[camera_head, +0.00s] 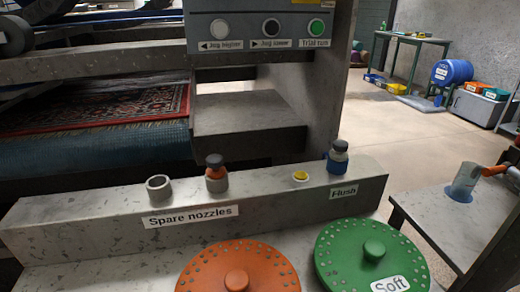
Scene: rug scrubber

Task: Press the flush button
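A small round yellow button (300,176) in a pale ring sits on top of the grey ledge, just left of the white "Flush" label (343,192) on the ledge's front face. A blue nozzle with a grey top (338,158) stands upright right of the button, above that label, close to the button but apart from it. Nothing covers the button. I cannot tell from this view whether it is pressed. Neither of my grippers shows in the head view.
On the ledge (110,212) left of the button, an orange nozzle (216,178) stands in a holder beside an empty holder (158,188). Orange (262,264) and green (340,262) discs lie in front. A control panel (270,28) overhangs behind. A table (445,222) stands right.

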